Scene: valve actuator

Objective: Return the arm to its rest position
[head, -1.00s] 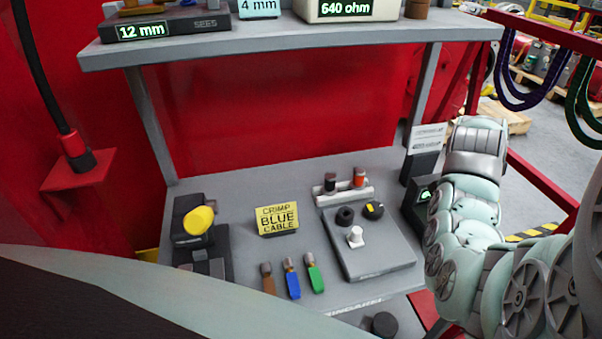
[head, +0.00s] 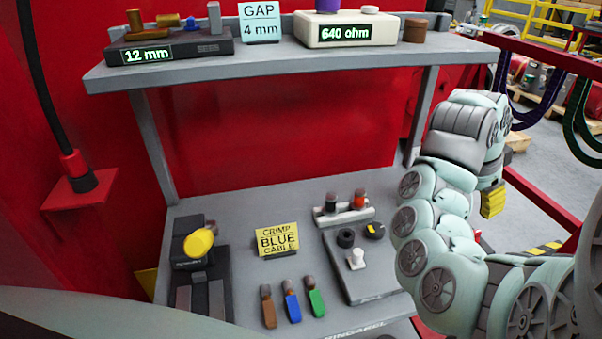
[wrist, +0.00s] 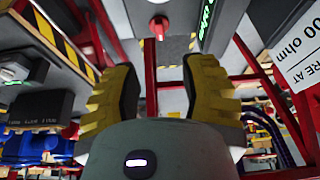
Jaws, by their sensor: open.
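My gripper shows in the wrist view (wrist: 160,95) with its two yellow ribbed fingers spread apart and nothing between them. In the head view, my arm is folded at the right side of the bench, and a yellow piece of the gripper (head: 493,201) shows beyond the arm, to the right of the bench. The rest of the gripper is hidden behind the arm there.
The workbench (head: 235,215) carries a yellow sign (head: 277,240), brown, blue and green cable pieces (head: 291,302), and a grey control box (head: 375,280). An upper shelf (head: 290,62) holds instruments. A red rail (head: 540,205) runs right of the arm.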

